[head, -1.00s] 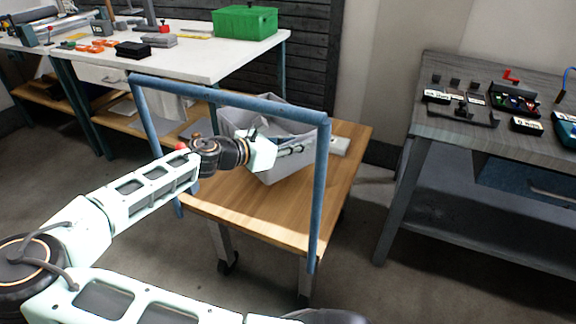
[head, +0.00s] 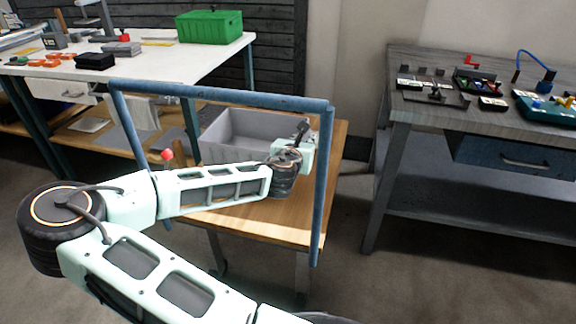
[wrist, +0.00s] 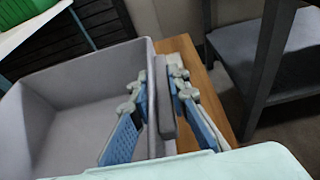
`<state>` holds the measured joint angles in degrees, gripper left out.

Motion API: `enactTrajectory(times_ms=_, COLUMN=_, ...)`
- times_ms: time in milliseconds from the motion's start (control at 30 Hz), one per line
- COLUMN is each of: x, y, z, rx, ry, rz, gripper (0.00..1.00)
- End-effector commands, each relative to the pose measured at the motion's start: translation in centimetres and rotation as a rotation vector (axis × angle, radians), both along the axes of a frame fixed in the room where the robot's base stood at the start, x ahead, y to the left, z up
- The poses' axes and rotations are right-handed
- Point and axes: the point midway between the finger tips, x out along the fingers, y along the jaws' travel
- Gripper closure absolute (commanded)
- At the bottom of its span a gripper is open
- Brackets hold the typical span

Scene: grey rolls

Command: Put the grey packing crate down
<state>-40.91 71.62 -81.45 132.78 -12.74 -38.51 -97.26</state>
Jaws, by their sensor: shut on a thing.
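The grey packing crate (head: 232,151) is an open, empty box, looking level at the wooden cart top (head: 283,222). I cannot tell whether its base touches the wood, since my arm covers the lower front. In the wrist view my gripper (wrist: 163,122) is shut on the crate's right wall, with one blue-padded finger inside the crate (wrist: 75,115) and the other outside. In the head view my wrist hides the fingertips.
A blue metal frame (head: 225,93) stands around the cart's front, with my arm reaching through it. A white workbench with a green box (head: 209,27) is at the back left. A grey workbench (head: 420,118) with small tools stands at the right.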

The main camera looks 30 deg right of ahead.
Motion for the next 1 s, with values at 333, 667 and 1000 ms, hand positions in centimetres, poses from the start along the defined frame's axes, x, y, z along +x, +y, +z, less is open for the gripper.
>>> enactTrajectory(times_ms=333, x=0.0, y=0.0, z=-4.6, rx=-0.001, ry=-0.004, rz=-0.002, gripper=1.0)
enactTrajectory(times_ms=667, x=0.0, y=0.0, z=-8.6, rx=0.001, ry=-0.007, rz=-0.003, gripper=1.0)
enactTrajectory(times_ms=1000, x=0.0, y=0.0, z=-8.7, rx=0.0, ry=0.0, rz=-0.002, gripper=0.78)
